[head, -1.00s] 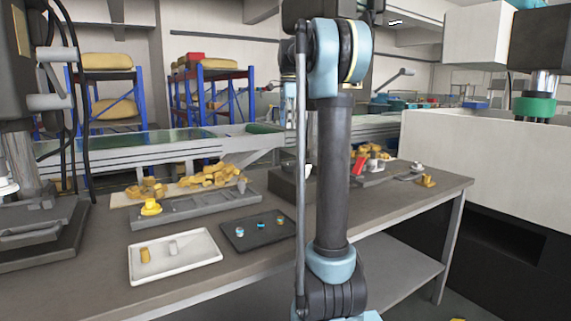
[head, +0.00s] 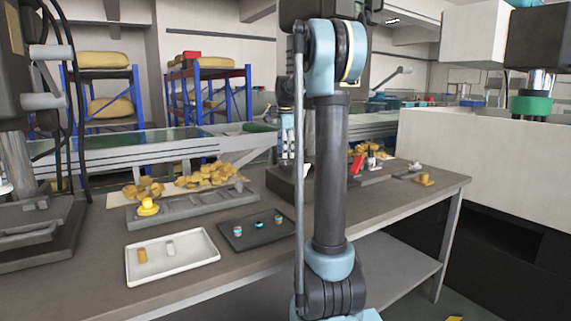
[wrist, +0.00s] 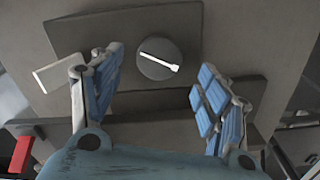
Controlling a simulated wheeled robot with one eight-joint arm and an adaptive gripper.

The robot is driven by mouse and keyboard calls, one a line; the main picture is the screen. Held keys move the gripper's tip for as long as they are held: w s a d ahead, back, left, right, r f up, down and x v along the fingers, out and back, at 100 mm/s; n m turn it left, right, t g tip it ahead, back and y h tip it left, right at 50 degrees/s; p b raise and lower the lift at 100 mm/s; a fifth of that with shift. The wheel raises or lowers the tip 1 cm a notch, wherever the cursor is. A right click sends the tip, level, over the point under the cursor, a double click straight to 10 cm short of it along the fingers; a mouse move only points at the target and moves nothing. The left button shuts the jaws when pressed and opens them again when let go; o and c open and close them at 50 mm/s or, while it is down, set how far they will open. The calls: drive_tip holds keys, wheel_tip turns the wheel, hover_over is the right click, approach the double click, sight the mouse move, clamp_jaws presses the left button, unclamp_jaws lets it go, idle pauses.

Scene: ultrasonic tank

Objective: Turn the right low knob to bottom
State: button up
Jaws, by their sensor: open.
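In the wrist view a round dark grey knob (wrist: 157,70) with a white pointer bar sits on a dark grey panel (wrist: 225,35). The bar slants from upper left to lower right, with its wider end at the right. My gripper (wrist: 161,62) is open and empty, its blue-padded fingers to the left and right of the knob with a gap on both sides. In the head view my arm hides most of a dark grey box (head: 282,186) on the bench.
On the bench are a white tray (head: 205,258), a black tray (head: 240,242) with small parts and a grey slotted rack (head: 185,210). A red object (head: 357,163) stands right of my arm. In the wrist view a pale plate (wrist: 58,75) lies left of the knob.

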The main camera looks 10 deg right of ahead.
sight(286, 163)
drive_tip(key=shift+f, duration=2.3)
drive_tip(key=c, duration=1.1)
